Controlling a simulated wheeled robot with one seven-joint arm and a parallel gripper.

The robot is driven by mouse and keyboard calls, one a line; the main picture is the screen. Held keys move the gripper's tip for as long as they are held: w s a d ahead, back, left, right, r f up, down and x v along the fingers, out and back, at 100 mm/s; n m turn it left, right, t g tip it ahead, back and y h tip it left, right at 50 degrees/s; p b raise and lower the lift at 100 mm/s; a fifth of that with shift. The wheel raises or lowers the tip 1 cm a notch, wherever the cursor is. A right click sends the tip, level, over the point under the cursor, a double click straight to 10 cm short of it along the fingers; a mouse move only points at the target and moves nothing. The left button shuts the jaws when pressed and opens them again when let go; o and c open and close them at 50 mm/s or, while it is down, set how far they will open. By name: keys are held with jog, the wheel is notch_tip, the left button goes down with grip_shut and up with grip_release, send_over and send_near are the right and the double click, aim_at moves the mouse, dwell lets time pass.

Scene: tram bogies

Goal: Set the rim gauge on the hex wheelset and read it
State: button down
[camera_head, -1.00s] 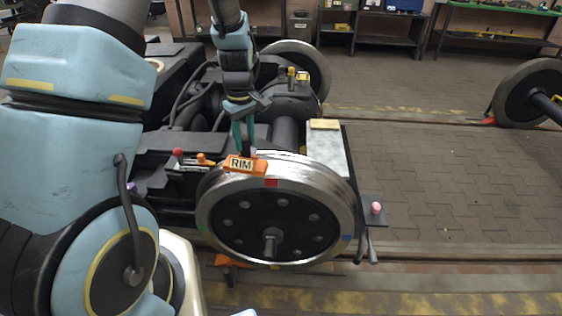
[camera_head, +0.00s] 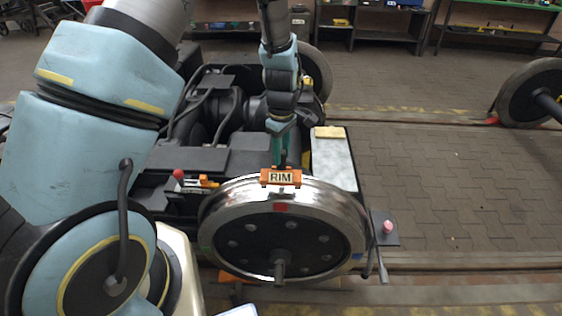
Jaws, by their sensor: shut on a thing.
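The rim gauge (camera_head: 281,178) is an orange block with a white label reading RIM. My gripper (camera_head: 281,160) is shut on it from above, on a short dark handle. The gauge is at the top of the front wheel of the wheelset (camera_head: 222,216), right above a red mark (camera_head: 281,207) on its face. I cannot tell whether the gauge touches the rim. The wheel has a shiny steel rim, a black disc with several bolts and a hub stub in the middle. No readout shows on the gauge.
A plate with a pink knob (camera_head: 387,227) and a crank stands right of the wheel. A pale slab with a yellow block (camera_head: 328,132) lies behind it. An orange tool (camera_head: 203,182) and a red knob (camera_head: 178,174) sit at left. Another wheelset (camera_head: 530,95) stands far right; the paved floor between is clear.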

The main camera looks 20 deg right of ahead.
jog(key=shift+f+p, duration=0.3)
jog(key=shift+f, duration=1.45)
jog(key=shift+f, duration=0.1)
jog(key=shift+f, duration=0.15)
jog(key=c, duration=0.5)
grip_release()
